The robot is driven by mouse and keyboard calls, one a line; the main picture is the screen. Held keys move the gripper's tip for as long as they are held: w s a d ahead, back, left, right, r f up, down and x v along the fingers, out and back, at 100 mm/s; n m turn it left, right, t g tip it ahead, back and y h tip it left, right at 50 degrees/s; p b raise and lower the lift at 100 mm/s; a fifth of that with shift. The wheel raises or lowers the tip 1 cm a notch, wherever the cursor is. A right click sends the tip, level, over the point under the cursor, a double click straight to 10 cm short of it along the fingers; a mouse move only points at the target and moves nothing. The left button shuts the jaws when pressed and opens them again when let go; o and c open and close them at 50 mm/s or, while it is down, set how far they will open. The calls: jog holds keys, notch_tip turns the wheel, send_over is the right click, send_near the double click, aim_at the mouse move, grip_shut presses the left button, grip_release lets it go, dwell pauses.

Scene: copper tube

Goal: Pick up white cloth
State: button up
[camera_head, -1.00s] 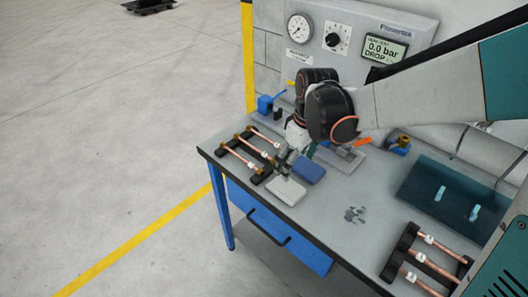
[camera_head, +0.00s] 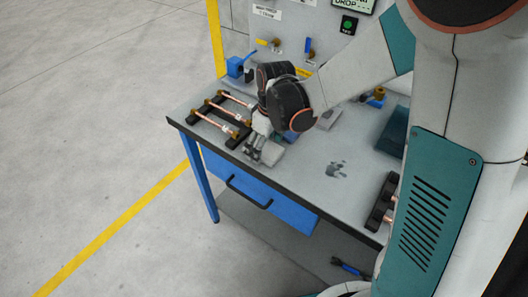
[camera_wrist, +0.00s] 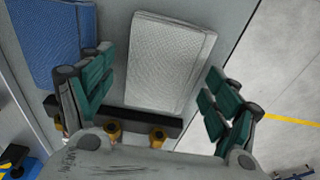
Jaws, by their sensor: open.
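The white cloth (camera_wrist: 168,60) is a folded, textured pad lying flat on the grey workbench. In the wrist view it lies between and beyond the two green-padded fingers of my gripper (camera_wrist: 160,105). The fingers are spread wide, with nothing held between them. In the head view my gripper (camera_head: 256,152) points down over the front edge area of the bench, and the white cloth (camera_head: 271,153) shows only partly beside it. Whether the fingers touch the cloth cannot be told.
A blue cloth (camera_wrist: 55,42) lies left of the white one in the wrist view. A black rack with copper tubes (camera_head: 218,122) stands close to my gripper. A second rack (camera_head: 381,203) is at the bench's right. The bench's front edge is near the cloth.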

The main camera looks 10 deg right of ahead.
aim_at(265, 148)
jog(key=shift+r, duration=0.1)
jog(key=shift+c, duration=0.2)
jog(key=c, duration=1.1)
jog(key=shift+r, duration=0.1)
notch_tip(265, 148, up, 20)
jog(key=p, duration=0.6)
jog(key=shift+s, duration=0.15)
